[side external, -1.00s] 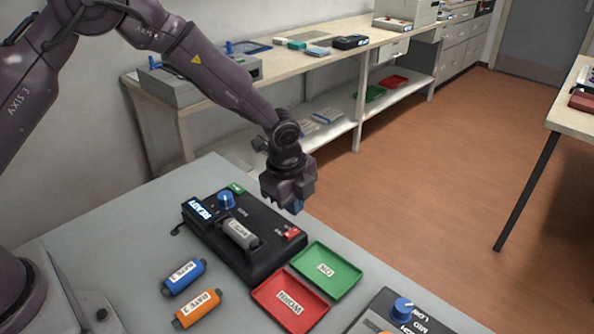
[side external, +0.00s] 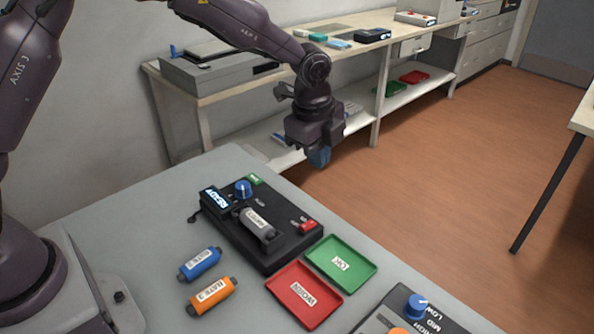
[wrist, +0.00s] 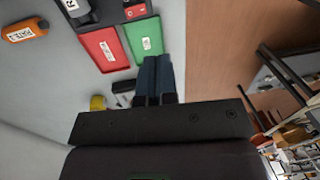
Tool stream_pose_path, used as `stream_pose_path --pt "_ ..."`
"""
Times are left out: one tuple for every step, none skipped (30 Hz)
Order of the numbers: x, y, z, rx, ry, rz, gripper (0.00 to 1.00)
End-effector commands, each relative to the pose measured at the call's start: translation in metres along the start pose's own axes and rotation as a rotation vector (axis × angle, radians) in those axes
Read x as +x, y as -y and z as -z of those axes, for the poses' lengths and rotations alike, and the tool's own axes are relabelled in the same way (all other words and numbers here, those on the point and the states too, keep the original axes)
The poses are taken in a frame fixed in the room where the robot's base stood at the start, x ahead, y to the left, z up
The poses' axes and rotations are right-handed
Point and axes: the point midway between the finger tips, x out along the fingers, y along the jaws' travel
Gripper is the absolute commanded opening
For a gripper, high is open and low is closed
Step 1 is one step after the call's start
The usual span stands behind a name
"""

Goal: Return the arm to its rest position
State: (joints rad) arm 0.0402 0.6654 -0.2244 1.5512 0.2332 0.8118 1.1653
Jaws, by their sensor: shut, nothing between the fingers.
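My gripper (side external: 319,157) is raised above the far edge of the grey table, behind the black tester, and points down. Its blue-tipped fingers are together and empty; they also show side by side in the wrist view (wrist: 155,78). It touches nothing. A grey cartridge (side external: 258,225) sits in the black tester (side external: 279,257), whose display reads READY. A blue cartridge (side external: 200,264) and an orange cartridge (side external: 213,294) lie on the table left of the tester.
A red WORN tray (side external: 303,295) and a green OK tray (side external: 341,264) lie in front of the tester. A dial unit (side external: 408,315) stands at the near right. A shelved bench (side external: 340,50) runs along the wall. The air around my gripper is clear.

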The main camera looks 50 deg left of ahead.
Motion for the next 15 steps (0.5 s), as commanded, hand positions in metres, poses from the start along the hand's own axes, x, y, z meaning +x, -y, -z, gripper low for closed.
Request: stream_pose_path --pt "0.000 -0.001 0.000 -0.041 0.000 -0.004 0.00" --pt "0.002 -0.003 0.000 -0.074 0.000 -0.012 0.00" --pt "0.005 -0.010 -0.001 -0.126 0.003 -0.032 0.00" --pt "0.009 -0.016 -0.002 -0.171 0.008 -0.050 0.00" --pt "0.009 -0.023 -0.004 -0.219 0.015 -0.066 0.00" --pt "0.006 -0.031 -0.007 -0.288 0.024 -0.078 0.00" --pt "0.001 -0.037 -0.010 -0.343 0.031 -0.083 0.00" --pt "-0.006 -0.044 -0.013 -0.400 0.037 -0.085 0.00" --pt "-0.015 -0.052 -0.018 -0.470 0.046 -0.085 0.00" --pt "-0.021 -0.057 -0.021 -0.518 0.051 -0.082 0.00" --pt "-0.028 -0.062 -0.025 -0.565 0.054 -0.079 0.00" --pt "-0.038 -0.070 -0.029 -0.627 0.059 -0.074 0.00" --pt "-0.045 -0.076 -0.032 -0.673 0.062 -0.068 0.00" --pt "-0.053 -0.082 -0.036 -0.721 0.064 -0.061 0.00" --pt "-0.064 -0.090 -0.041 -0.785 0.066 -0.052 0.00"
